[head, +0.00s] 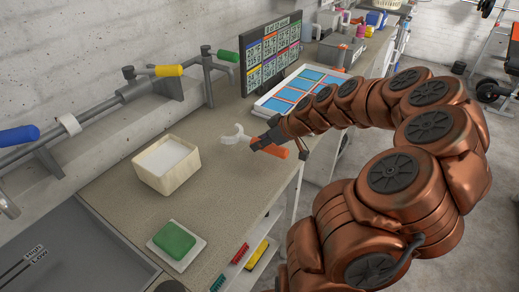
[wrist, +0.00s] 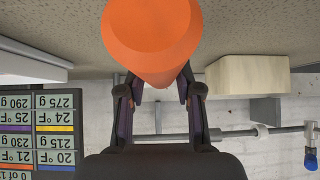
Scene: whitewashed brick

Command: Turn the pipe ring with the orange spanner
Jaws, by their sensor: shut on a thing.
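The orange spanner has a pale open-ended head (head: 237,136) and an orange handle (head: 277,151). My gripper (head: 268,140) is shut on the handle and holds the spanner over the bench. In the wrist view the orange handle (wrist: 152,35) fills the top middle between my gripper's fingers (wrist: 158,85). The pipe ring (head: 69,124) is a whitish collar around the grey wall pipe (head: 100,108), left of the spanner and well apart from it. A pale ring also shows on the pipe in the wrist view (wrist: 262,131).
A cream box (head: 180,181) stands on the bench between spanner and ring. The pipe carries blue (head: 19,136), yellow (head: 168,71) and green (head: 228,56) handles. A green sponge-like block (head: 174,240) lies nearer. A display board (head: 271,50) and blue-panelled tray (head: 262,111) stand behind.

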